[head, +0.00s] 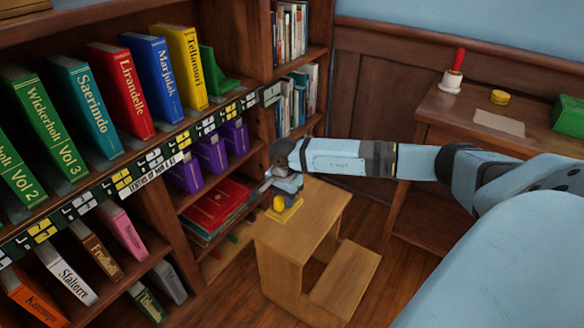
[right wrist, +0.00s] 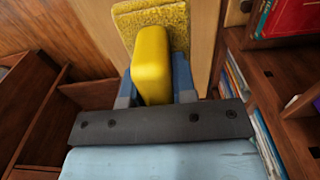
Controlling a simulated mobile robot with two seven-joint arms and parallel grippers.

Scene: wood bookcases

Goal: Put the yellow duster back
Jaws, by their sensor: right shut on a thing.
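The yellow duster (head: 283,211) is at the top of the wooden step stool (head: 326,222) in the head view. In the right wrist view the duster (right wrist: 152,62) shows a smooth yellow block handle and a rougher yellow pad beyond it. My right gripper (head: 287,190) is above the stool top, with its blue fingers on both sides of the handle. It also shows in the right wrist view (right wrist: 155,85), shut on the handle. I cannot tell whether the pad touches the stool top. My left gripper is not in view.
A bookcase with upright books (head: 125,88) and purple volumes (head: 211,154) stands left of the stool. Red books (head: 213,205) lie on a lower shelf. A side table (head: 440,105) at the right holds a bell-like item (head: 453,78), a yellow roll (head: 500,97) and a green box (head: 569,116).

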